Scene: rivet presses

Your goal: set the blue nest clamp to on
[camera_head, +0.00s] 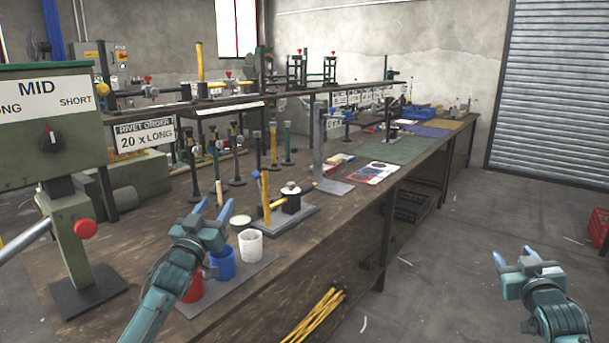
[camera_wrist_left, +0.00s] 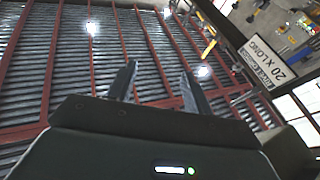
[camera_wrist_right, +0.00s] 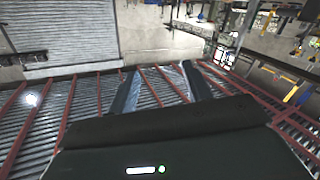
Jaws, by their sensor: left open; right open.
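I cannot clearly make out which thing is the blue nest clamp. A fixture with a grey base plate (camera_head: 306,216) stands on the bench, with a black cylinder (camera_head: 291,204) and a yellow upright handle (camera_head: 265,190). A small blue part shows beside that handle. My left gripper (camera_head: 212,213) is open and empty, in front of the bench's left part, left of this fixture. My right gripper (camera_head: 515,256) is open and empty over the floor right of the bench. The wrist views show open fingers with nothing between them.
Red (camera_head: 192,287), blue (camera_head: 222,263) and white (camera_head: 250,246) cups stand near the left gripper. A green press (camera_head: 48,125) marked MID stands at the left. Several upright tools stand behind. A green mat (camera_head: 392,150) lies farther along.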

